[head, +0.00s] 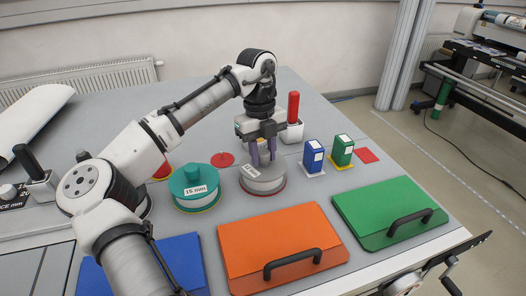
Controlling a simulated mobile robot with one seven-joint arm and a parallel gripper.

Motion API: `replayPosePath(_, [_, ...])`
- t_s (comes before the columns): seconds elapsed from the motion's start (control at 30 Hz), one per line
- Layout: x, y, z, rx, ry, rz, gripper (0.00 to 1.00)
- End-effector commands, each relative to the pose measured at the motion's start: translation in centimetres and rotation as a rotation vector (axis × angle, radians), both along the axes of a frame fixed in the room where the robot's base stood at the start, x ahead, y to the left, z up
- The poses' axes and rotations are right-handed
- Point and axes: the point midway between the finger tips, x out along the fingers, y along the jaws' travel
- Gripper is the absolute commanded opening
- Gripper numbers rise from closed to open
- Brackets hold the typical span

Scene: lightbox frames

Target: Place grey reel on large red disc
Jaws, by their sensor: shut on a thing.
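The grey reel (262,182) is a squat cylinder with a white label on its side, right of the table's middle. A red rim (270,193) shows along its lower front edge, which looks like the large red disc under it. I cannot tell whether the reel rests on it or hangs just above. My gripper (263,158) points down over the reel, its purple fingers shut on the reel's top, and they hide the gripped part.
A teal reel (194,194) labelled 15 mm stands to the left. A small red disc (222,160) lies behind. Blue (313,156) and green (342,151) boxes stand right. Orange (275,240) and green (385,208) lids with black handles lie in front. A red upright handle (293,108) rises behind.

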Motion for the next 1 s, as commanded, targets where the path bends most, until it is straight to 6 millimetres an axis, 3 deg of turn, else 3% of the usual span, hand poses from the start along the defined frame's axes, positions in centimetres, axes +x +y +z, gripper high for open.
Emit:
replayPosePath(0.17, [0.0, 0.0, -0.2, -0.001, -0.001, -0.001, 0.00])
replayPosePath(0.2, [0.0, 0.0, -0.3, 0.000, -0.001, 0.000, 0.34])
replayPosePath(0.37, [0.0, 0.0, -0.2, 0.000, -0.001, 0.000, 0.53])
replayPosePath(0.73, [0.0, 0.0, 0.1, 0.001, 0.000, 0.001, 0.53])
replayPosePath(0.87, [0.3, 0.1, 2.0, -0.001, -0.003, 0.000, 0.53])
replayPosePath(1.0, [0.7, 0.2, 5.2, -0.001, -0.002, 0.000, 0.53])
